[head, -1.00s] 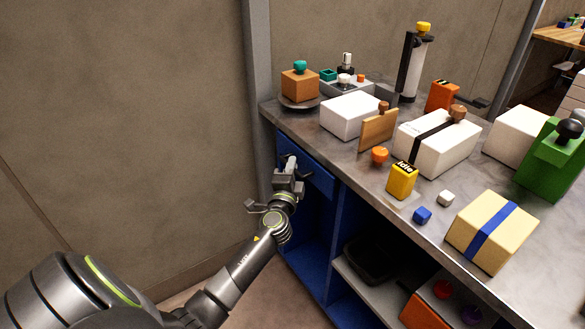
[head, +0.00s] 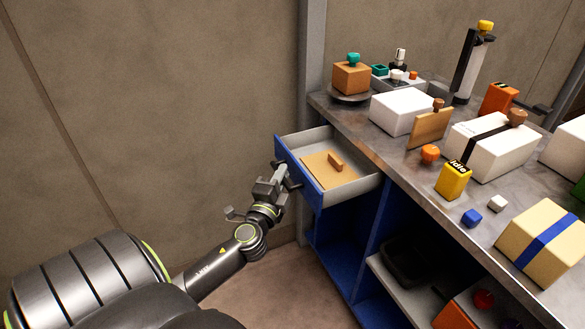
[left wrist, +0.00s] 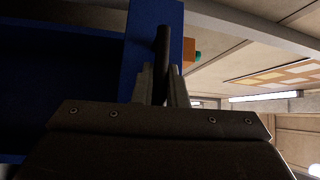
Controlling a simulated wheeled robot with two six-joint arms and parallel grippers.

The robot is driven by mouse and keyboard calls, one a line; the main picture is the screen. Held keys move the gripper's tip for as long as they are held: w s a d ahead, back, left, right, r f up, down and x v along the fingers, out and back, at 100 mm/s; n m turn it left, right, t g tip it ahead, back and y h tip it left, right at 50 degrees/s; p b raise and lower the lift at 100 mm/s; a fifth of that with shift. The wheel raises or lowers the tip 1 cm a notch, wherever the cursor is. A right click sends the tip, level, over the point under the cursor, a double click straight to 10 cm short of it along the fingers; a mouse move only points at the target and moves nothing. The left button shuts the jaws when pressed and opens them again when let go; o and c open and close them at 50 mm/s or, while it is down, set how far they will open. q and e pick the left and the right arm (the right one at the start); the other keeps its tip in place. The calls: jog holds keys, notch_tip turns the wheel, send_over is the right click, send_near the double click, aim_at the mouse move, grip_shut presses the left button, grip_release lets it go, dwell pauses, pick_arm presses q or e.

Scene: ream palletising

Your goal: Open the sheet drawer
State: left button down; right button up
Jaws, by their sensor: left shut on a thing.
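The sheet drawer (head: 356,187) stands pulled out from under the worktop, with a blue front and grey inner walls. In it lies a tan sheet (head: 320,172) with a small brown block handle (head: 335,161) on top. My left gripper (head: 284,178) is at the outside of the blue drawer front, shut on the dark drawer handle. In the left wrist view the dark handle (left wrist: 163,50) stands between the fingers (left wrist: 160,88), in front of the blue drawer front (left wrist: 140,45). My right gripper is not in view.
The grey worktop (head: 400,165) carries white packs, a yellow block (head: 453,180), a cream pack with a blue band (head: 545,240) and an orange knob (head: 430,153). Blue open shelving (head: 365,235) stands below. The floor left of the drawer is clear.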

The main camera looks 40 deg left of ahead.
pick_arm(q)
jog(key=shift+s+a+f, duration=0.1)
jog(key=shift+s, duration=0.1)
jog(key=c, duration=1.5)
grip_release()
jog(key=shift+o, duration=0.2)
